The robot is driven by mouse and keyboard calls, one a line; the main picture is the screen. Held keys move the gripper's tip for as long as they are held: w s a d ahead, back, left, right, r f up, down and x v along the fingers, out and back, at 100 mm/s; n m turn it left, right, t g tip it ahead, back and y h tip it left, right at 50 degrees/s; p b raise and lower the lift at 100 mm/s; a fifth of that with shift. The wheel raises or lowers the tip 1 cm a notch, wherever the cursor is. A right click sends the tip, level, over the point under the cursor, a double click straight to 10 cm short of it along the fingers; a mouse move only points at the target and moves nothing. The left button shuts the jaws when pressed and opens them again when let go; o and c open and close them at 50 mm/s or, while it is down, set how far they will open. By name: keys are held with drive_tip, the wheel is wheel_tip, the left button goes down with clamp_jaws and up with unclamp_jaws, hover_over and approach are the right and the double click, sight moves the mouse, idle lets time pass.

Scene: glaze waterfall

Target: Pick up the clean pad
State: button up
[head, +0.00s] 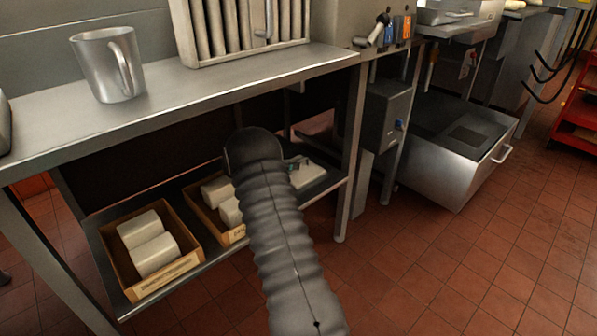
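White block-like pads (147,243) lie in an open cardboard box (150,290) at the left of the lower shelf. More white pads (229,211) lie in a second box (203,215), partly hidden behind my arm. A pale pad-like thing (307,175) lies on the dark right part of the shelf. The box labels are too small to read, so I cannot tell which pad is the clean one. My ribbed, sleeved arm reaches over the lower shelf. A small grey part, seemingly my gripper (297,163), shows just past it by the pale thing; its fingers are not clear.
A steel counter (200,95) overhangs the lower shelf (122,302), with a metal jug (106,65) and a slatted rack (240,25) on top. A table leg (350,150) stands right of the shelf. An open steel drawer (450,160) juts out at right. Tiled floor is clear in front.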

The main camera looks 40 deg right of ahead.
drive_tip(key=shift+x, duration=1.05)
clamp_jaws()
drive_tip(key=shift+r, duration=0.1)
